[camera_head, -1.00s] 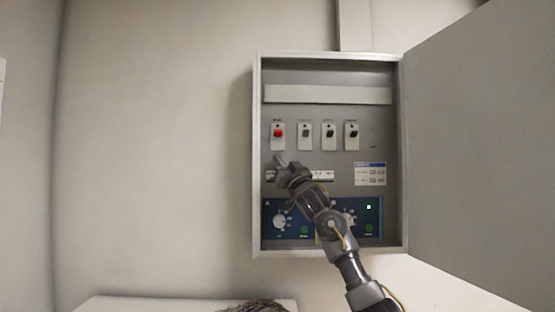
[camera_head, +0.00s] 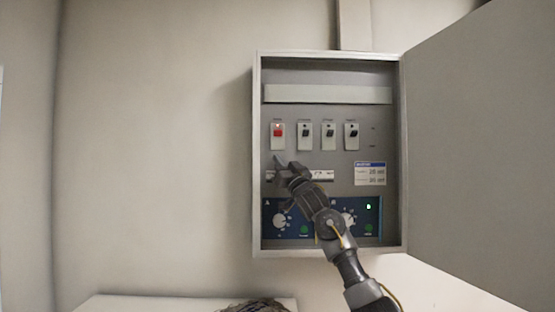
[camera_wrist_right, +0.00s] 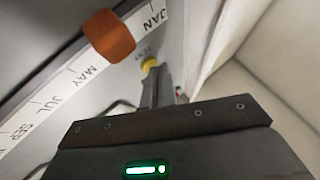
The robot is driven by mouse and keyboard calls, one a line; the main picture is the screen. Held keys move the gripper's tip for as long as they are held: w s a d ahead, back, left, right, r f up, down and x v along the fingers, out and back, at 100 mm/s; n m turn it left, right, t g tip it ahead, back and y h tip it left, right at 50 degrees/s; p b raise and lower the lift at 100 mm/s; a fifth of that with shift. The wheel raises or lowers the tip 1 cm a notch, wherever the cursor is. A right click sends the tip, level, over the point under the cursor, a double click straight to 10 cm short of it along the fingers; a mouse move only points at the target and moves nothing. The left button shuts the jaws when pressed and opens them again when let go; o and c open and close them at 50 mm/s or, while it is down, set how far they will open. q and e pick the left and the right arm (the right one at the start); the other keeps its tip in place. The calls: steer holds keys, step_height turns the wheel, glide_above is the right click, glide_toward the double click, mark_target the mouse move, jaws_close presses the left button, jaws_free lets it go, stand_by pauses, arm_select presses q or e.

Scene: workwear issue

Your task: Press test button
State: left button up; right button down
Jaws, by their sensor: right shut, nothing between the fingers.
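My right gripper (camera_head: 282,166) is inside the open wall cabinet, below the red switch and at the left end of a white strip. Its fingers are shut and empty. In the right wrist view the shut fingers (camera_wrist_right: 153,88) point at a small round yellow button (camera_wrist_right: 149,64). A small label beside the button seems to read TEST. The fingertips overlap the button's lower edge in the picture; I cannot tell whether they touch or press it. The button is hidden behind the gripper in the head view. My left gripper is not in view.
An orange knob (camera_wrist_right: 109,36) sits on a month scale (camera_wrist_right: 88,68) close to the fingers. A red switch (camera_head: 278,131) and three dark switches are above. A dial panel (camera_head: 268,231) is below. The cabinet door (camera_head: 480,150) stands open at right.

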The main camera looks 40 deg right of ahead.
stand_by(0.5)
steer(key=shift+s+a+b, duration=0.4)
steer(key=shift+s+b, duration=0.1)
steer(key=shift+f, duration=0.1)
steer(key=s+a+b, duration=0.1)
steer(key=s, duration=0.1)
steer(key=s+a+b, duration=0.2)
stand_by(0.4)
stand_by(0.7)
